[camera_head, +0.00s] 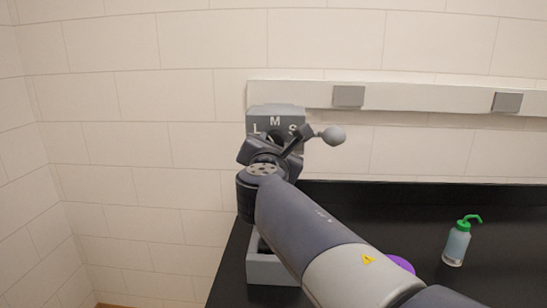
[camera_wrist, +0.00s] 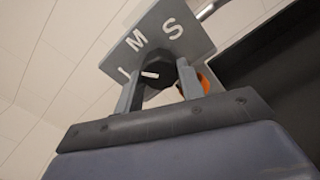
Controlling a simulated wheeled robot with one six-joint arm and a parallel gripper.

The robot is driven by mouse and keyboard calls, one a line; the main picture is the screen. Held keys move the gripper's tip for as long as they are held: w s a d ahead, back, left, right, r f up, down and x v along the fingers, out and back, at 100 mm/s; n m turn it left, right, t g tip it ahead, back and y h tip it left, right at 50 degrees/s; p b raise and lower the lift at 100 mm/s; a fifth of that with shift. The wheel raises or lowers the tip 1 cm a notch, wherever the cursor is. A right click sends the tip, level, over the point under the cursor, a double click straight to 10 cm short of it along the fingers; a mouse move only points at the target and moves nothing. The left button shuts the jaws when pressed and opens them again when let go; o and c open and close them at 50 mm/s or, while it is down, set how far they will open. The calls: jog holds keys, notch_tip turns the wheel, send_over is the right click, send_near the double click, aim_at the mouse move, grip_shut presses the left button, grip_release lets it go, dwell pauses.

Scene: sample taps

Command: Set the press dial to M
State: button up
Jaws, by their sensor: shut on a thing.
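The grey press (camera_head: 276,113) stands at the left end of the black bench, with the letters L, M and S on its front plate. Its plate (camera_wrist: 190,45) also shows in the wrist view. The black dial (camera_wrist: 166,69) has a white mark, which points left toward the partly hidden L, away from M. My gripper (camera_wrist: 159,78) is shut on the dial, with one finger on each side. In the head view my arm hides most of the dial and the lower press.
A lever with a grey ball end (camera_head: 333,136) sticks out right of the press, close to my wrist. A green-capped bottle (camera_head: 457,243) stands on the bench (camera_head: 375,215) at right. A purple thing (camera_head: 401,263) is partly behind my arm. A wall rail (camera_head: 420,98) runs above.

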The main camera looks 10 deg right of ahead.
jog(key=shift+f+m+b, duration=0.1)
jog(key=shift+m+b, duration=2.5)
jog(key=shift+m, duration=0.6)
jog(key=o, duration=1)
jog(key=b+v, duration=0.1)
jog(key=v, duration=0.9)
jog(key=shift+s, duration=0.4)
jog(key=shift+a, duration=0.1)
